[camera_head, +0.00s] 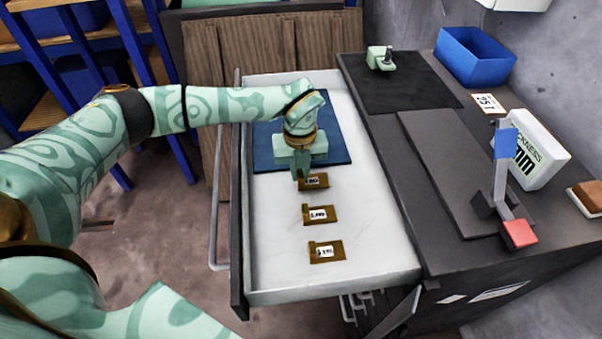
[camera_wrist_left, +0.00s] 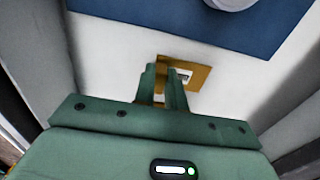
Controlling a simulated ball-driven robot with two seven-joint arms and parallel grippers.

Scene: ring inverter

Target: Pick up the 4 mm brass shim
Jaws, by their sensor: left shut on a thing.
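Three brass shims with small white labels lie in a row in the open white drawer (camera_head: 376,254): a far one (camera_head: 319,182), a middle one (camera_head: 331,214) and a near one (camera_head: 336,252). The labels are too small to read surely, so I cannot tell which is 4 mm. My left gripper (camera_head: 300,180) points down at the far shim and is shut on it at its left side. In the left wrist view, the fingers (camera_wrist_left: 163,88) are close together over that brass shim (camera_wrist_left: 200,75), hiding part of it and its label. My right gripper is not in view.
A blue mat (camera_head: 262,152) lies at the drawer's back, under my left wrist. The dark bench right of the drawer holds a blue bin (camera_head: 475,58), a white thickness gauge display (camera_head: 545,150) and a lever with a red pad (camera_head: 519,233).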

